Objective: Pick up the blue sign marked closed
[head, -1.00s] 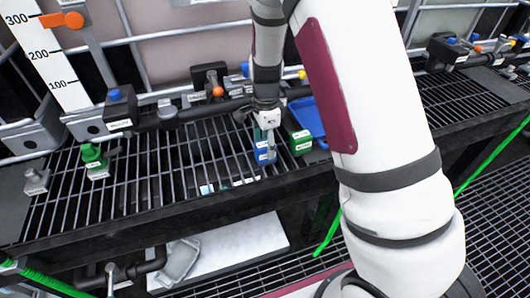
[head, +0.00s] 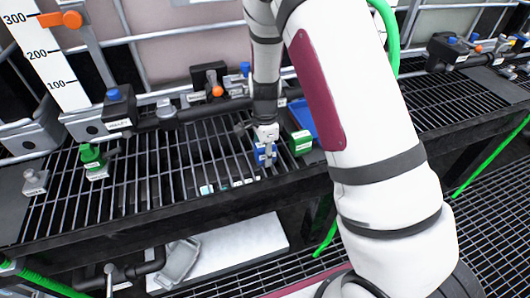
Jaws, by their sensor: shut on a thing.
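A small blue sign (head: 262,153) with a white label stands on the black grating in the head view. Its lettering is too small to read. My gripper (head: 267,150) is over it from above, with its fingers shut on it. The fingers hide part of the sign. I cannot tell whether the sign's base is clear of the grating.
A green block (head: 301,143) with a white label stands close to the right of my gripper. A blue tray (head: 305,117) lies behind it, partly hidden by my arm. A green-handled fitting (head: 93,160) and a grey block (head: 35,182) are at the left. A black pipe runs behind.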

